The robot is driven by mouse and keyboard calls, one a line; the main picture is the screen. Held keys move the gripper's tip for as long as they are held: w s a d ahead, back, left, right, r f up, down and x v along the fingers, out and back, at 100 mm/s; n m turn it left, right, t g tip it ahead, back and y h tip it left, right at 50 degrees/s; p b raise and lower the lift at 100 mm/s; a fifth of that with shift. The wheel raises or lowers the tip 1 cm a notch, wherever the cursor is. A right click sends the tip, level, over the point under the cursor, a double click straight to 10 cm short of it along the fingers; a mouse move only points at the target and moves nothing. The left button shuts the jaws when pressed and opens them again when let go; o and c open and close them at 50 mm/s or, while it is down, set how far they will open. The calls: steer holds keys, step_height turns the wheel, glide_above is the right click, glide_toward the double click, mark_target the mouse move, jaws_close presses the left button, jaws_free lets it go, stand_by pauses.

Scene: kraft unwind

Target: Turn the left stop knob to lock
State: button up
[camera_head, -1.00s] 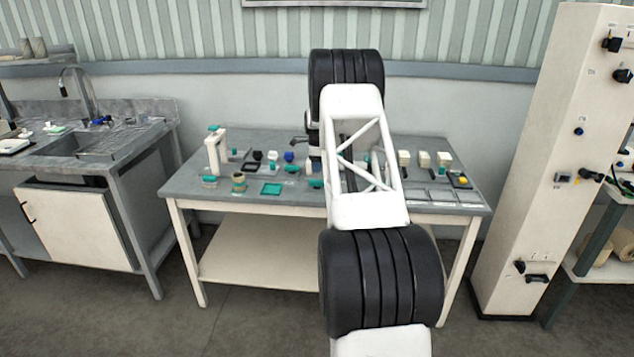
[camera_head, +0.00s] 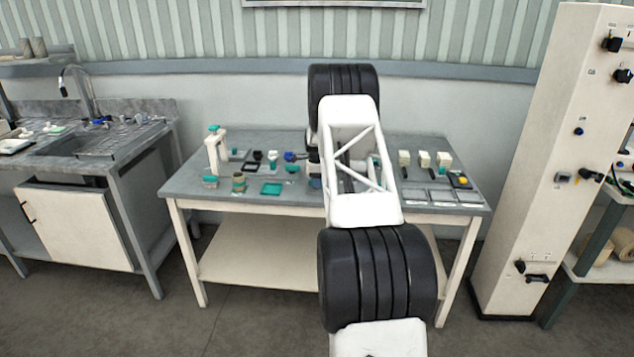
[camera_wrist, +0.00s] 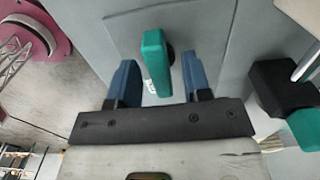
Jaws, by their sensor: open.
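A teal lever-shaped knob (camera_wrist: 157,62) stands on a grey surface in the wrist view, with a dark round part beside it. My gripper (camera_wrist: 158,59) is open, with one blue finger on each side of the knob. Gaps show between the knob and both fingers, so it is not gripped. A black block with a teal part (camera_wrist: 302,130) is to the right of my gripper. I cannot tell for sure which of these is the left stop knob. In the head view my arm hides part of the workbench (camera_head: 290,205).
A sink unit (camera_head: 85,190) stands left, a tall cream control column (camera_head: 530,180) right. A pink round part (camera_wrist: 35,28) shows in the wrist view.

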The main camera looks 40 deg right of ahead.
steer(key=shift+f, duration=0.15)
jaws_close()
